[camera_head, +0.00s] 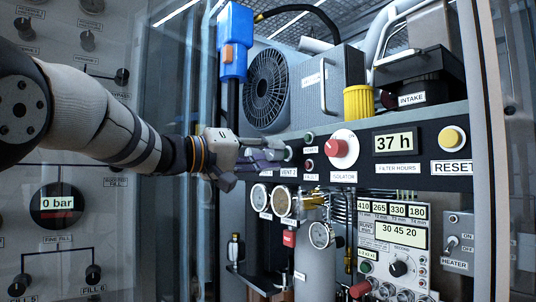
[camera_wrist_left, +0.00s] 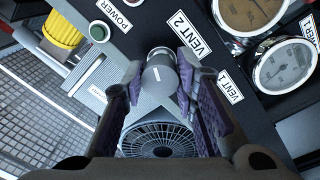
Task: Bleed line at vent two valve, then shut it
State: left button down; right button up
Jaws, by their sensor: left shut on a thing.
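My left gripper (camera_head: 270,158) reaches in from the left to the dark panel strip, at the spot beside the VENT 2 label (camera_head: 288,173). In the left wrist view its purple-padded fingers (camera_wrist_left: 160,78) are shut on a grey round knob, the vent two valve (camera_wrist_left: 158,72), one finger on each side. In the head view the fingers hide most of the knob. My right gripper is not in view.
Round gauges (camera_head: 283,202) sit just below the gripper. A red ISOLATOR knob (camera_head: 340,149) and a green POWER button (camera_wrist_left: 99,32) are close by. A fan box (camera_head: 268,85) stands above. The left panel display reads 0 bar (camera_head: 57,205); FILTER HOURS (camera_head: 395,142) reads 37 h.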

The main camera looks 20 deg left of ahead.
pick_arm(q)
jog(key=c, duration=1.3)
grip_release()
jog(key=shift+a, duration=0.1)
jog(key=v, duration=1.2)
